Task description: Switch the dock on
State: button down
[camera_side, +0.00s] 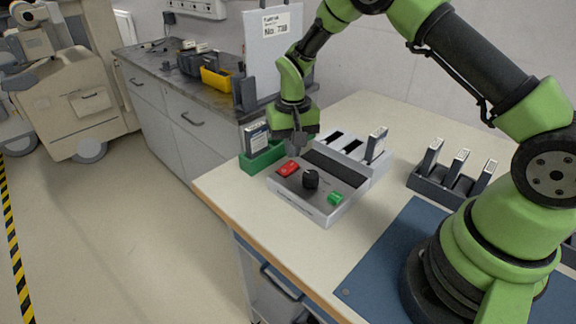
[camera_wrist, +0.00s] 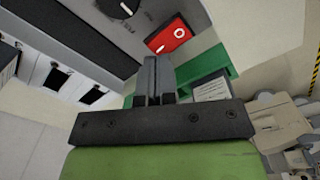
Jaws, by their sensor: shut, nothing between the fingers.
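The dock (camera_side: 318,200) is a grey control panel with a pale slotted charger part behind it. A red rocker switch (camera_side: 288,168) with white marks sits at its far left corner. It also shows in the wrist view (camera_wrist: 168,36); I cannot tell which side is pressed. A black knob (camera_side: 310,179) and a green button (camera_side: 335,198) are on the same panel. My gripper (camera_side: 297,152) is shut and empty, pointing down just behind the red switch. In the wrist view its closed fingers (camera_wrist: 151,62) end close to the switch, apparently apart from it.
A green holder (camera_side: 262,162) with an upright battery stands left of the dock. One battery (camera_side: 376,143) stands in the charger, beside open slots. A dark rack (camera_side: 445,182) holds three batteries at right. A blue mat (camera_side: 385,262) lies in front. A bench (camera_side: 185,105) is behind.

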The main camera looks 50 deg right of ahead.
aim_at(292, 164)
jog(key=shift+f, duration=1.25)
dwell(0.5)
jog(key=shift+r, duration=3.5)
